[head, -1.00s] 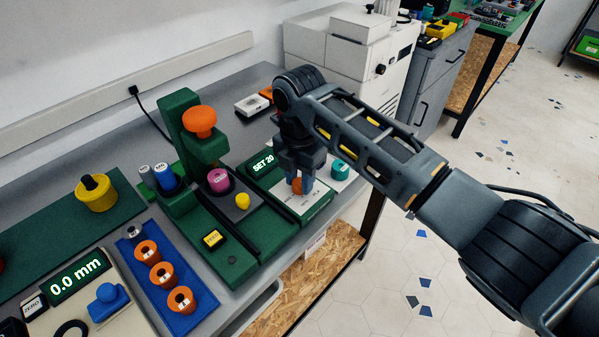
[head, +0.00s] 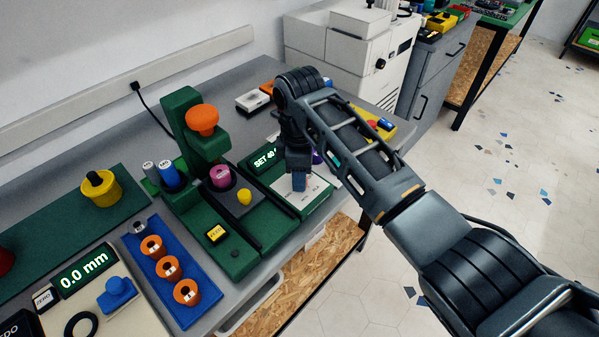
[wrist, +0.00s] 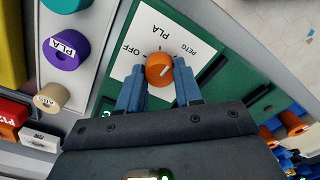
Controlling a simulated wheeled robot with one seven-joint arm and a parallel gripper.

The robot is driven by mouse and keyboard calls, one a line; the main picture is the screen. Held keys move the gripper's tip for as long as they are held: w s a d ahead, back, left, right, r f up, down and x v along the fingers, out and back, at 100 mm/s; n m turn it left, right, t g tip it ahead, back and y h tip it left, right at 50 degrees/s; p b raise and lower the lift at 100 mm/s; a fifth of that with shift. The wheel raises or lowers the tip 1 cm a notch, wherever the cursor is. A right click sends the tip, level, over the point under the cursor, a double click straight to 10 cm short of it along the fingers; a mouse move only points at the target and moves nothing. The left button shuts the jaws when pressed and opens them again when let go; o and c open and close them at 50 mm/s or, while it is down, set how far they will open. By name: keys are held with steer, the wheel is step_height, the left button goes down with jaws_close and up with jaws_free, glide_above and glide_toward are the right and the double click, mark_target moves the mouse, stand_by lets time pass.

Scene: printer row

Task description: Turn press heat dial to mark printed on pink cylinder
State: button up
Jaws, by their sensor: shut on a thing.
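The orange heat dial (wrist: 156,62) sits on a white plate (wrist: 140,38) marked OFF, PLA and PETG in the wrist view. My gripper (wrist: 160,78) is shut on the dial, one blue finger on each side. A pale pointer line shows on the dial. In the head view my gripper (head: 299,183) is down at the press panel and hides the dial. The green display (head: 265,159) reads about SET 40, its right end partly covered. The pink cylinder (head: 220,177) stands in the green press (head: 188,119), left of my gripper; its print is too small to read.
A purple cylinder (wrist: 64,50) marked PLA and a tan one (wrist: 52,97) stand beside the panel. A yellow knob (head: 244,197) is left of my gripper. A blue tray (head: 178,303) holds several orange rings. The table's front edge is close to the panel.

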steer(key=m, duration=0.4)
steer(key=shift+r+m, duration=0.1)
steer(key=shift+m, duration=0.3)
steer(key=shift+w, duration=0.1)
stand_by(0.3)
steer(key=o, duration=1)
steer(key=shift+o, duration=0.2)
steer(key=shift+r+b, duration=0.55)
steer(key=shift+r, duration=3.3)
